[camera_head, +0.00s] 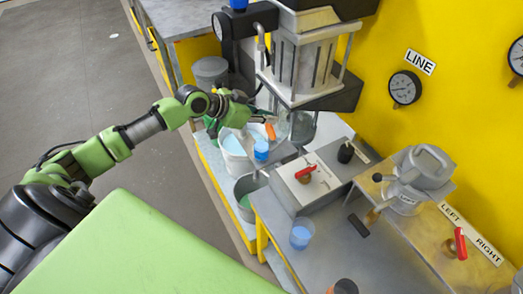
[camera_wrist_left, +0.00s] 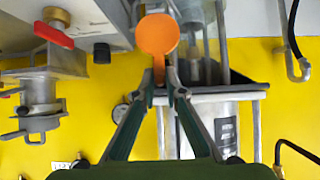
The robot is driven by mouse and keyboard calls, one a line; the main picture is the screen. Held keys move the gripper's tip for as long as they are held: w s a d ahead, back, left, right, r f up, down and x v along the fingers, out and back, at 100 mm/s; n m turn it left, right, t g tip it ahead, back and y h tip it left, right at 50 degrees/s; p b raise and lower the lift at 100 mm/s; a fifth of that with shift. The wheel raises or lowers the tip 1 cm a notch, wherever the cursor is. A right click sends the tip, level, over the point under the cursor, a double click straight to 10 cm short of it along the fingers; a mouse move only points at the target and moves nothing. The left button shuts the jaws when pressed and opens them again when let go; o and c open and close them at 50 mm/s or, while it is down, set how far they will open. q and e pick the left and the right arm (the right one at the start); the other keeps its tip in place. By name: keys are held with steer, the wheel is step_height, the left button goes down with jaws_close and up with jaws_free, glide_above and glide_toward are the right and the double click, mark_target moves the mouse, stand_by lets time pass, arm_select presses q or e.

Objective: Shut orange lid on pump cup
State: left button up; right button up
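The orange lid (camera_head: 270,131) stands raised and tilted above a small cup of blue liquid (camera_head: 261,150) in the head view. In the left wrist view the lid (camera_wrist_left: 157,33) shows as a round orange disc with a narrow tab running down between my fingertips. My left gripper (camera_head: 262,119) is beside the lid, and its fingers (camera_wrist_left: 160,76) are close together on either side of the tab, seemingly shut on it. The hinge is not clear. My right gripper is in neither view.
The grey pump machine (camera_head: 305,60) rises just behind the left gripper. A red-handled valve box (camera_head: 308,180) and a blue cup (camera_head: 300,236) are on the bench to the right.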

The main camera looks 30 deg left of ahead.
arm_select(q)
steer(key=shift+s+a+f, duration=0.1)
steer(key=shift+s+a, duration=0.4)
steer(key=shift+s, duration=0.35)
steer(key=shift+s+a+f, duration=0.25)
steer(key=shift+s+f, duration=0.05)
steer(key=shift+s, duration=0.15)
steer(key=shift+s+a+f, duration=0.2)
steer(key=shift+s+f, duration=0.05)
steer(key=shift+s, duration=0.15)
steer(key=shift+s+a, duration=0.2)
steer(key=shift+s, duration=0.05)
steer(key=shift+b, duration=0.3)
steer(key=shift+s+a+f+b, duration=0.25)
steer(key=shift+s+f, duration=0.2)
steer(key=shift+f, duration=0.05)
steer(key=shift+s+a+f+b, duration=0.25)
steer(key=shift+s+f, duration=0.15)
steer(key=shift+f, duration=0.05)
